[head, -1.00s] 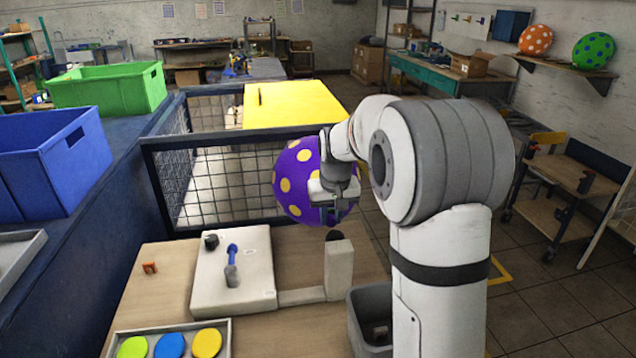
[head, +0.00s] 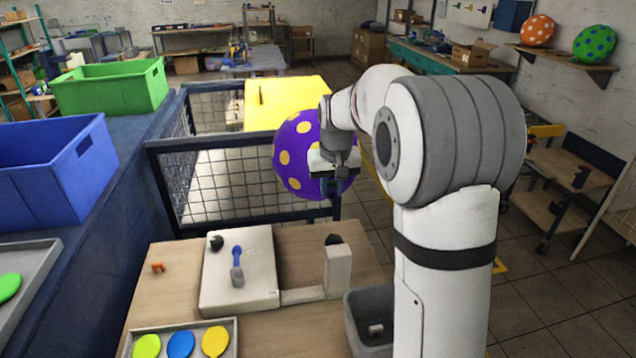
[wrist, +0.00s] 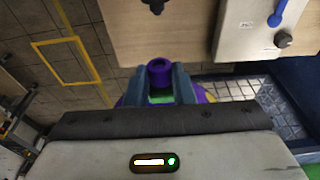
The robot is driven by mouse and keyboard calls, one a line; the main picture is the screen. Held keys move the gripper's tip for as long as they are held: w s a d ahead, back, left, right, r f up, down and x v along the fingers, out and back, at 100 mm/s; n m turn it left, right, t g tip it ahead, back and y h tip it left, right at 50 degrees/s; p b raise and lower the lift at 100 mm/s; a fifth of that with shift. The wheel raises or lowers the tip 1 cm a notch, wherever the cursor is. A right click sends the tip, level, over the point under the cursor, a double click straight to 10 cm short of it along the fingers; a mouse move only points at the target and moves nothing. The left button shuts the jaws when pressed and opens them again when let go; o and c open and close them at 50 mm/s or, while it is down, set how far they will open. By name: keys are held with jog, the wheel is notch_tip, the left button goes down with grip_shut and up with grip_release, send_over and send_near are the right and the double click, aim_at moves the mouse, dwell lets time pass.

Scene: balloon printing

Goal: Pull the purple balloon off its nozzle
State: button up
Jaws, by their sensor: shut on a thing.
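The purple balloon (head: 294,158) with yellow spots hangs from my gripper (head: 336,194) in the head view, partly hidden behind it. In the wrist view its purple neck (wrist: 159,72) is between my two fingers, with the round opening showing. My gripper is shut on this neck. The nozzle, with a dark tip (head: 333,239) on a white post (head: 338,270), stands below my gripper in the head view. The balloon is apart from the nozzle.
A white plate (head: 215,285) with a blue lever (head: 237,258) lies left of the post. A tray of coloured discs (head: 235,345) is at the table's front. A grey bin (head: 354,325) stands right of the table.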

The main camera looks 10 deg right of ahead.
jog(key=shift+r+p, duration=1.6)
jog(key=shift+r, duration=1.05)
